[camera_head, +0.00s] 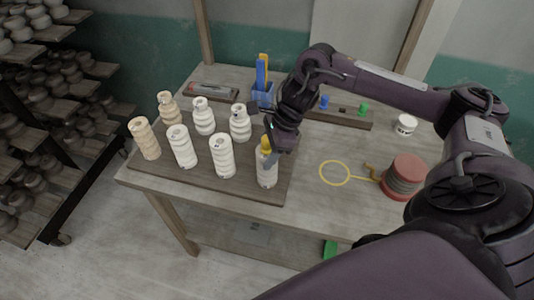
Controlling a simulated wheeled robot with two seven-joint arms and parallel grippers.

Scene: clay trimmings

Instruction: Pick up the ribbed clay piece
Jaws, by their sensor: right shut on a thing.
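Several pale clay pieces stand upright on a dark board (205,184) on the table. In the back row are a tan piece (168,108), a white piece (203,117) and another white piece (240,124). In front are a ribbed tan piece (145,139), a white piece (182,147) and another white piece (222,157). My right gripper (270,142) is at the board's right end, at the top of a pale piece with a yellow top (266,170). It appears shut on this piece; the fingers are partly hidden. Whether the piece touches the board is unclear. My left gripper is out of view.
A blue holder with tools (263,94) stands behind the board. A long tray (340,114) with small blue and green items lies behind my right arm. A red spool (404,177), a yellow ring (335,173) and a white jar (405,125) are to the right. Shelves fill the left.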

